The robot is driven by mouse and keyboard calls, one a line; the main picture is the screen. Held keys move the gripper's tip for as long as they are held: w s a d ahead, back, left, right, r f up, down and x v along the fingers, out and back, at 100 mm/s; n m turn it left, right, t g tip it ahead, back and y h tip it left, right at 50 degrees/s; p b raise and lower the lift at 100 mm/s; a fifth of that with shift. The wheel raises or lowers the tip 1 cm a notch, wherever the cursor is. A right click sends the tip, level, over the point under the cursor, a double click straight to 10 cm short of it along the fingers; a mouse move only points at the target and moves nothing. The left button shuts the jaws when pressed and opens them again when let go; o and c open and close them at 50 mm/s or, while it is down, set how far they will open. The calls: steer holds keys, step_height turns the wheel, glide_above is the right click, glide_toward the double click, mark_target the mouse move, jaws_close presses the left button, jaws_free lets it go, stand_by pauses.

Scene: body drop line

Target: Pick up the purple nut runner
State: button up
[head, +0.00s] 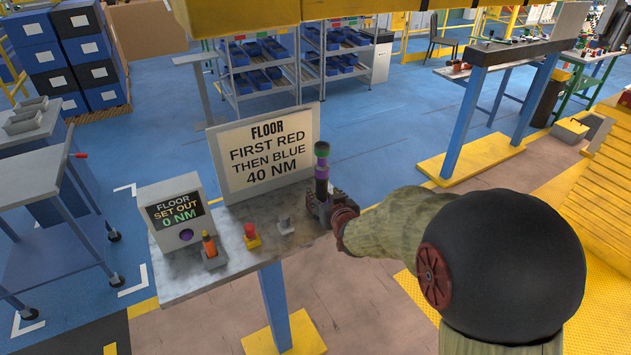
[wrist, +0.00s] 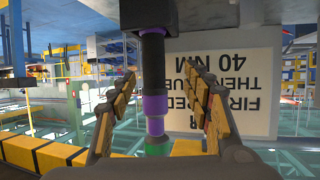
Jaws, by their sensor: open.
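The purple nut runner (head: 321,171) stands upright at the right end of the grey bench, with a green and dark top, a purple band and a black lower part. My gripper (head: 325,206) is at its lower part, reaching in from the right, and hides its foot. In the wrist view, which is upside down, the nut runner (wrist: 155,104) runs between the two spread fingers of my gripper (wrist: 160,78). Gaps show on both sides of it, so the fingers are open around it and not closed on it.
The bench (head: 190,276) also holds an orange tool (head: 209,244) in a grey holder, a red and yellow holder (head: 251,236), a small grey holder (head: 286,226) and a display box (head: 176,213). A sign (head: 266,152) stands close behind the nut runner.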

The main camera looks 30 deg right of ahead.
mark_target(323, 190)
steer(key=x, duration=0.3)
steer(key=d+x, duration=0.1)
steer(key=x, duration=0.2)
steer(key=shift+w+d+f+b, duration=0.1)
steer(key=shift+f+b, duration=0.15)
steer(key=shift+b, duration=0.05)
steer(key=shift+w+d+f, duration=0.15)
steer(key=shift+w, duration=0.4)
steer(key=shift+c, duration=1.3)
jaws_close()
steer(key=shift+w, duration=0.1)
